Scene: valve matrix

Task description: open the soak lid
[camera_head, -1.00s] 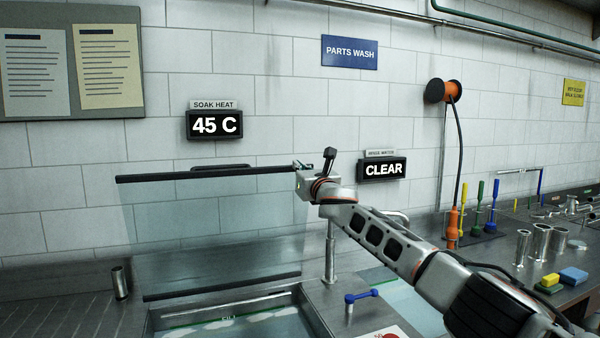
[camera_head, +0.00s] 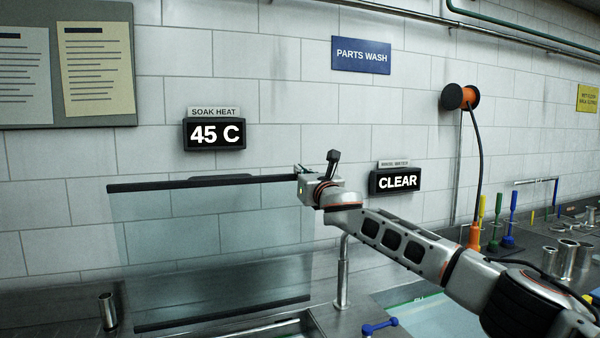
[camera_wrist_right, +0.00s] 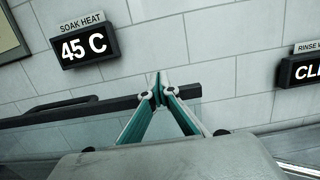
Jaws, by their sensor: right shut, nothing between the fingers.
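The soak lid (camera_head: 215,240) is a clear panel with a black bar along its top edge and another along its bottom edge. It stands raised and close to upright over the soak tank at the lower left. A black handle (camera_wrist_right: 58,106) shows on the top bar in the right wrist view. My right gripper (camera_head: 301,171) is at the right end of the top bar. In the right wrist view, its teal fingers (camera_wrist_right: 160,84) meet at the tips, shut and empty, in front of the bar; contact is unclear. My left gripper is out of view.
A metal post (camera_head: 342,272) and a blue valve handle (camera_head: 379,327) stand right of the lid. A metal cup (camera_head: 107,311) stands at left. The tiled wall with the SOAK HEAT display (camera_head: 214,134) rises close behind.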

